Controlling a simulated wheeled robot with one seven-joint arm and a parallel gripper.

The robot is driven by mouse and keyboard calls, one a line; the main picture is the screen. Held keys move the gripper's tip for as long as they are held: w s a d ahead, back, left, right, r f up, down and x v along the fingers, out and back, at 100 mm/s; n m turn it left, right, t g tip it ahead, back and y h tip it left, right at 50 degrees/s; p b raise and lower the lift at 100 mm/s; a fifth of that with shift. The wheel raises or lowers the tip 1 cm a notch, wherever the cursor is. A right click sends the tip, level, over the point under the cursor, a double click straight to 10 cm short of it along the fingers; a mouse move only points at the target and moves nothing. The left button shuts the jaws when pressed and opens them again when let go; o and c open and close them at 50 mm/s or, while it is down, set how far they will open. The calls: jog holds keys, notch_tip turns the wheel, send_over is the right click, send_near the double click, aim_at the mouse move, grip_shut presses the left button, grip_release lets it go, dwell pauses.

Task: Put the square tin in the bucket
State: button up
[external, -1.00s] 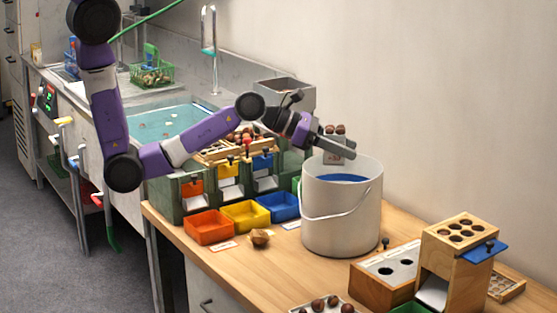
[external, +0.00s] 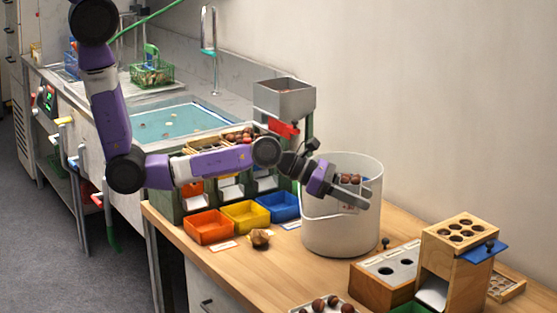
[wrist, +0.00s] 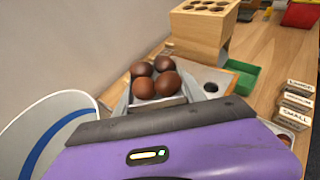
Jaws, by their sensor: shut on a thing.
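My gripper (external: 354,196) is shut on the square tin, a small pale box with several brown chestnuts (wrist: 154,80) on top. The tin's edge (wrist: 163,102) shows just beyond the purple gripper body in the wrist view. In the external view the tin is largely covered by the fingers. My gripper and the tin overlap the bucket's upper near side there. In the wrist view the bucket's rim (wrist: 60,97) lies left of the tin, apart from it.
A wooden block with holes (external: 461,234) and a low wooden box (external: 385,272) stand right of the bucket. Orange, yellow and blue bins (external: 209,228) sit left, with a brown lump (external: 260,238) near them. A grey hopper (external: 285,98) stands behind.

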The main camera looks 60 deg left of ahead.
notch_tip(320, 180, down, 14)
jog(key=b, duration=0.3)
jog(key=shift+r+b, duration=0.2)
jog(key=shift+b, duration=0.1)
jog(key=shift+f+b, duration=1.35)
jog(key=shift+f, duration=1.15)
jog(key=shift+f, duration=0.2)
jog(key=o, duration=1.2)
jog(key=shift+r, duration=0.15)
jog(key=shift+s+a+r, duration=0.1)
jog(key=shift+s+a, duration=0.05)
jog(key=p+v, duration=0.1)
jog(key=v, duration=1)
jog(key=shift+s+a+r, duration=0.15)
jog(key=shift+s+a, duration=0.05)
